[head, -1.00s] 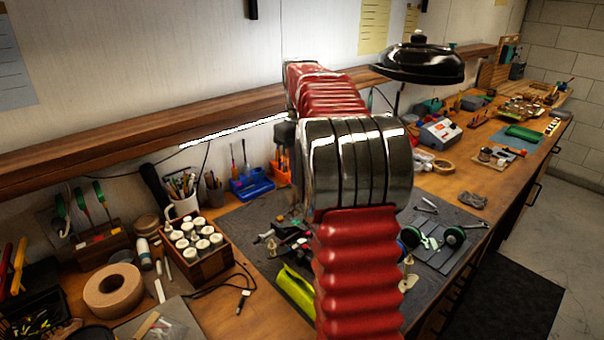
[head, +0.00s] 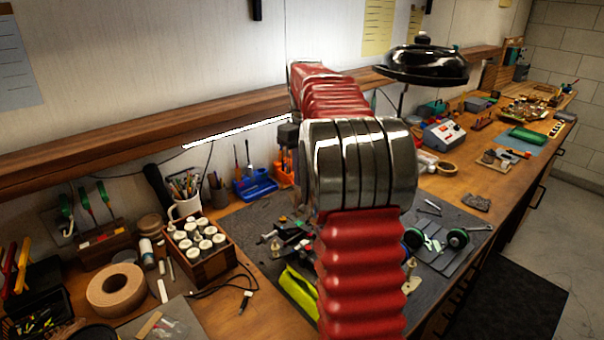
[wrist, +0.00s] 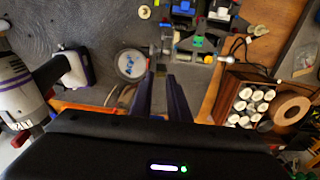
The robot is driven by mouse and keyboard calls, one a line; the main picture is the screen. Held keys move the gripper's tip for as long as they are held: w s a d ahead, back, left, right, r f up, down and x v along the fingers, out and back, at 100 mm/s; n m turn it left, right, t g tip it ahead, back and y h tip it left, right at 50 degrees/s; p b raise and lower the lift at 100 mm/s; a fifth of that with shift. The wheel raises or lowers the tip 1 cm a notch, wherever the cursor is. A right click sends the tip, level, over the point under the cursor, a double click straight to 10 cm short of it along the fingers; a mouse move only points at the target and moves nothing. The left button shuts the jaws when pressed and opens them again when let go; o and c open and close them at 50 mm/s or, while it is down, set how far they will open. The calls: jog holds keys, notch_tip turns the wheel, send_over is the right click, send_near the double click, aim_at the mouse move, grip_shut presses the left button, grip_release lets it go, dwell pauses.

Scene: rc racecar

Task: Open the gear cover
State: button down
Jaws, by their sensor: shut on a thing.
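The RC car (head: 290,238) stands on the grey mat (head: 255,215), partly hidden behind my red arm in the head view. In the wrist view the car's chassis (wrist: 200,42) shows at the top, with blue, green and red parts. My gripper (wrist: 161,76) points at the near end of the car, its two dark fingers close together. It is shut on a small part there that looks like the gear cover; the part is mostly hidden between and beyond the fingertips. Whether the cover is raised cannot be told. The head view hides my gripper.
A lime-yellow thing (head: 299,287) lies beside the car. A wooden box of white-capped bottles (head: 202,262) and a tape roll (head: 115,290) stand to the left. Loose wheels (head: 457,238) lie to the right on the mat. A round white-faced thing (wrist: 130,63) is left of my fingers.

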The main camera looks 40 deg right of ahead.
jog(key=c, duration=1.8)
grip_release()
jog(key=shift+o, duration=0.2)
notch_tip(320, 180, up, 14)
jog(key=shift+f, duration=0.2)
jog(key=shift+d, duration=0.1)
